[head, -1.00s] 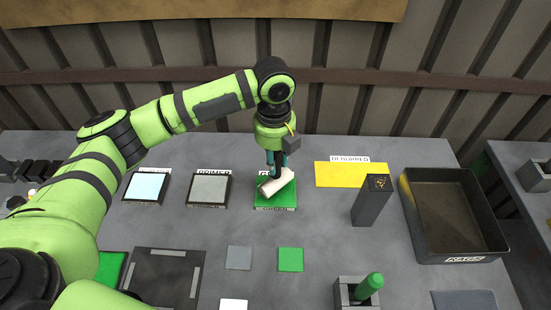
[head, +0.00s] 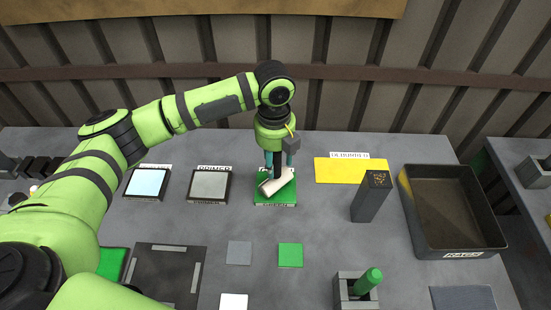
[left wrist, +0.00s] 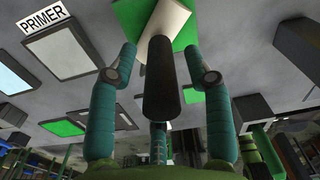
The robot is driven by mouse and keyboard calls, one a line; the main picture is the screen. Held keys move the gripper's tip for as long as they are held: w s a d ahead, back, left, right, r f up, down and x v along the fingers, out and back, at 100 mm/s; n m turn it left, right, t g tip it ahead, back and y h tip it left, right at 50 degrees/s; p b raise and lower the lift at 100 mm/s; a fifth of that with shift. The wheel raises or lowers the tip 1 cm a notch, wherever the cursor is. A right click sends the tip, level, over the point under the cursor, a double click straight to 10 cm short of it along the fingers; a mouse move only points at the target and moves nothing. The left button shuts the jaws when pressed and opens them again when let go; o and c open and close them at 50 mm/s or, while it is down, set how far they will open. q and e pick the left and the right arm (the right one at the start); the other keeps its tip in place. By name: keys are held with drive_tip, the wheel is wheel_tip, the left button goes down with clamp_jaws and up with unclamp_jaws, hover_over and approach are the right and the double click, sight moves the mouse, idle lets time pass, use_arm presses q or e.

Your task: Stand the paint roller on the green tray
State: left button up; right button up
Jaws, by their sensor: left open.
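The paint roller has a white roller head (head: 277,182) and a dark handle that points up toward my gripper. The head rests on the green tray (head: 262,195), lying at a slant across it. In the left wrist view the dark handle (left wrist: 162,85) runs between my fingers, with the white head (left wrist: 165,17) over the green tray (left wrist: 127,14) beyond. My left gripper (head: 279,160) is above the tray and open, with one finger on each side of the handle and a gap on both sides. My right gripper is not in view.
A grey tray labelled primer (head: 209,187) and a light-blue panel (head: 147,184) lie left of the green tray. A yellow mat (head: 350,172), a dark upright block (head: 370,200) and a large dark bin (head: 455,253) are to the right. A green cylinder (head: 369,279) stands in a grey holder in front.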

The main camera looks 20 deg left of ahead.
use_arm(q)
wheel_tip(320, 180, up, 11)
drive_tip(key=b, duration=0.2)
drive_tip(key=shift+f+b, duration=0.15)
drive_tip(key=shift+b, duration=0.15)
drive_tip(key=shift+r, duration=0.65)
